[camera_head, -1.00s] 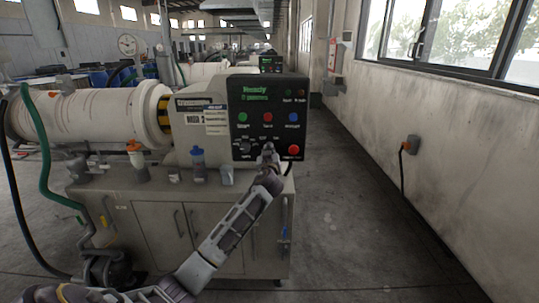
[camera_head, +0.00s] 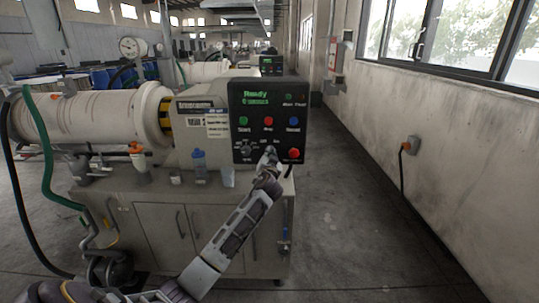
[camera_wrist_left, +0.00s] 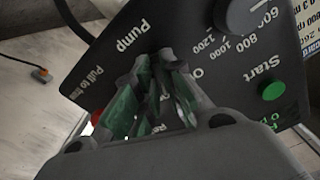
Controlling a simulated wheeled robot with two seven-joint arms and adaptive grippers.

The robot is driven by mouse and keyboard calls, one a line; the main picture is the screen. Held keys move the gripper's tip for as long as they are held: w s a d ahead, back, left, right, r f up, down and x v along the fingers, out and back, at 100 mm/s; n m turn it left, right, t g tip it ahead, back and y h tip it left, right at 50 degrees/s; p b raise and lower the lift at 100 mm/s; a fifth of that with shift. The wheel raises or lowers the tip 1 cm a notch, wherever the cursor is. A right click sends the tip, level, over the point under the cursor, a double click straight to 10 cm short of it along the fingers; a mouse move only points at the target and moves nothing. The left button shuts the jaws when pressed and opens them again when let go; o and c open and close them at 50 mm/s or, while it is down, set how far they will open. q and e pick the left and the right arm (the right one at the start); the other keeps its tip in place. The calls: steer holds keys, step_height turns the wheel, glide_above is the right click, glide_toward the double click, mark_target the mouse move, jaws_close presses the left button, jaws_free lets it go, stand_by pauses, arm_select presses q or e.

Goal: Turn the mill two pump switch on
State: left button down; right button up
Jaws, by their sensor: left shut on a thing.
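The black control panel (camera_head: 240,105) of the mill shows green "Ready" text on its screen (camera_head: 255,97). My left gripper (camera_head: 270,153) is at the lower middle of the panel, between the grey speed knob (camera_head: 246,149) and the red stop button (camera_head: 294,154). In the left wrist view the panel (camera_wrist_left: 190,30) looks upside down, and my left gripper (camera_wrist_left: 160,68) is shut beside the "Pump" label. The fingers hide the pump switch between them, so its position cannot be read. My right gripper is not in view.
Green, red and blue buttons (camera_head: 268,121) sit in a row above the gripper. A blue-capped bottle (camera_head: 199,164) and small cups stand on the cabinet ledge. The pale mill cylinder (camera_head: 85,115) lies to the left. The floor on the right (camera_head: 350,220) is clear.

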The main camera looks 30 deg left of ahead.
arm_select(q)
steer(key=shift+m, duration=0.7)
steer(key=c, duration=1.5)
jaws_free()
steer(key=shift+c, duration=0.2)
steer(key=shift+v, duration=6)
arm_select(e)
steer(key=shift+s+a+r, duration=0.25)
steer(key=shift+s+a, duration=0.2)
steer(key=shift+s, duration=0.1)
